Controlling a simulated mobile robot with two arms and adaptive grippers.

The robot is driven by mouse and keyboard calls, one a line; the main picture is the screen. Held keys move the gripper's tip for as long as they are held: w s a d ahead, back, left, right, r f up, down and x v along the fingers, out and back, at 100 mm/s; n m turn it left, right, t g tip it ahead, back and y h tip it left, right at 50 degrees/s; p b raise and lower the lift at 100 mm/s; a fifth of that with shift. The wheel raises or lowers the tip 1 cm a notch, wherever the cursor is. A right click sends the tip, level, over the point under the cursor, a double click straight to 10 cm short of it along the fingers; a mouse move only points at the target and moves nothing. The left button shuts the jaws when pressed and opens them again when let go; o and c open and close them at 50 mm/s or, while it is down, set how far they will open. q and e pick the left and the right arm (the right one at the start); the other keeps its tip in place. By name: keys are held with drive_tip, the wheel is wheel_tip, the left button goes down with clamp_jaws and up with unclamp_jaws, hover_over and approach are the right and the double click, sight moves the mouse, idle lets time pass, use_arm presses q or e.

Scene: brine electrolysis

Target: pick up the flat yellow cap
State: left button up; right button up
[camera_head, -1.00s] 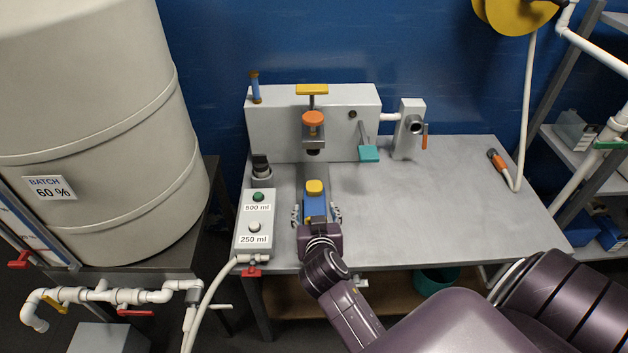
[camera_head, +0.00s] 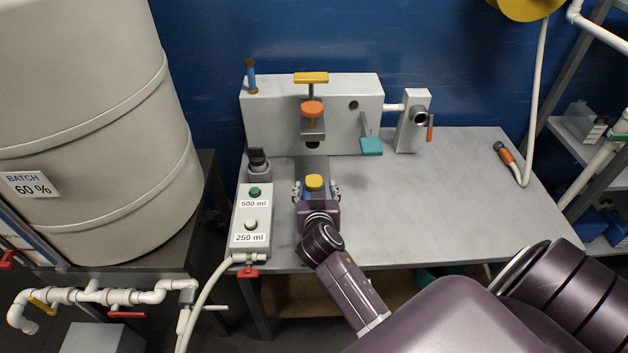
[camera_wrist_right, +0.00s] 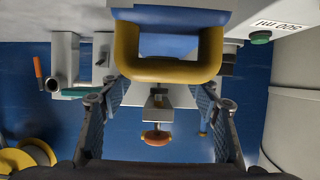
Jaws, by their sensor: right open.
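In the right wrist view, which is upside down, the yellow piece (camera_wrist_right: 168,70) looks like a thick U-shaped band against the blue body (camera_wrist_right: 172,16). My right gripper (camera_head: 316,192) is open, with one finger on each side of the container. In the wrist view gaps show between the fingers and the yellow piece; I see no grip on it. The container's lower part is hidden behind the gripper in the head view. My left gripper is out of view.
The press with its orange knob (camera_head: 312,108) and yellow bar (camera_head: 311,78) stands just behind. A button box (camera_head: 252,221) is close on the left. A teal paddle (camera_head: 371,147) and grey valve block (camera_head: 412,120) are to the right.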

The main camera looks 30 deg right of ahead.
sight(314, 182)
drive_tip(key=x, duration=0.3)
drive_tip(key=shift+w, duration=0.2)
drive_tip(key=shift+c, duration=0.7)
drive_tip(key=c, duration=0.9)
drive_tip(key=shift+o, duration=0.2)
